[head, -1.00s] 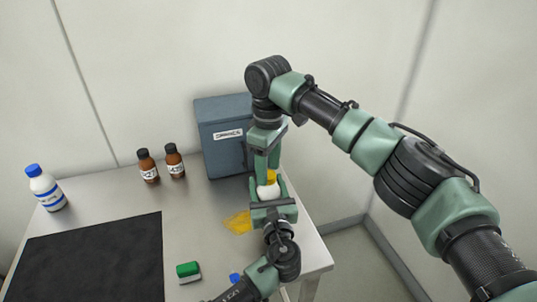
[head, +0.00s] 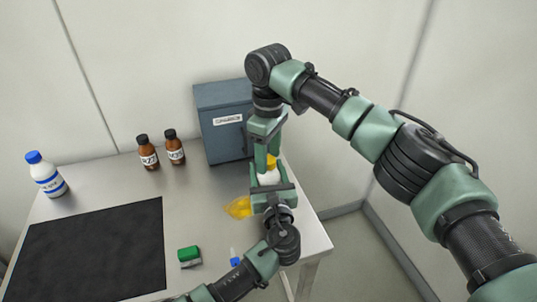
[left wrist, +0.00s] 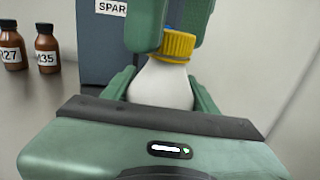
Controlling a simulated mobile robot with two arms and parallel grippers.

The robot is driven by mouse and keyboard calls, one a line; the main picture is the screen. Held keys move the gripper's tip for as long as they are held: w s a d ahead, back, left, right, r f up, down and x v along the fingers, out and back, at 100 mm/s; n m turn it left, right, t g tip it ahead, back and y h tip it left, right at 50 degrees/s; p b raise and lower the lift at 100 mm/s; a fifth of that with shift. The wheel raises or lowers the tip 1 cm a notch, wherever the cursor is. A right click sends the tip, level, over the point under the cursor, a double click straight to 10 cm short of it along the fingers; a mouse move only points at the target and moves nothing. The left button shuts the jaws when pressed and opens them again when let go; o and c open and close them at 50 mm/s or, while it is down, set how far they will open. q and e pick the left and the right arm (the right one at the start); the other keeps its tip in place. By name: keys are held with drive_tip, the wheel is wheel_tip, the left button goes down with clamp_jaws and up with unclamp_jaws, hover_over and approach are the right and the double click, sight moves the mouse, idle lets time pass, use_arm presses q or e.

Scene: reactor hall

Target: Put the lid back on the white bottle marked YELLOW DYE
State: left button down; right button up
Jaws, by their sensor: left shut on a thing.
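The white bottle (head: 268,178) stands upright between the fingers of my left gripper (head: 272,196), which is shut on it; the white body also shows in the left wrist view (left wrist: 160,85). Its label is hidden. The ribbed yellow lid (left wrist: 178,46) is at the top of the bottle, slightly tilted in that view; it shows in the head view (head: 271,160). My right gripper (head: 267,155) comes down from above, with its fingers at the lid. I cannot tell whether they grip it or whether the lid is fully seated.
A grey-blue cabinet (head: 219,105) stands close behind the grippers. Two brown bottles (head: 148,152) (head: 174,147), a blue-capped white bottle (head: 46,175), a black mat (head: 90,250), a green-topped block (head: 189,256) and a yellow patch (head: 237,207) are on the table. The table's right edge is near.

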sight(268, 181)
drive_tip(key=shift+r, duration=0.1)
wheel_tip(268, 181, up, 12)
idle(0.7)
use_arm(q)
drive_tip(key=shift+c, duration=1.8)
unclamp_jaws()
drive_tip(key=s, duration=0.2)
drive_tip(key=s+d, duration=0.1)
drive_tip(key=s, duration=0.4)
drive_tip(key=shift+s+d, duration=0.15)
drive_tip(key=shift+s, duration=0.15)
use_arm(e)
drive_tip(key=shift+f, duration=0.2)
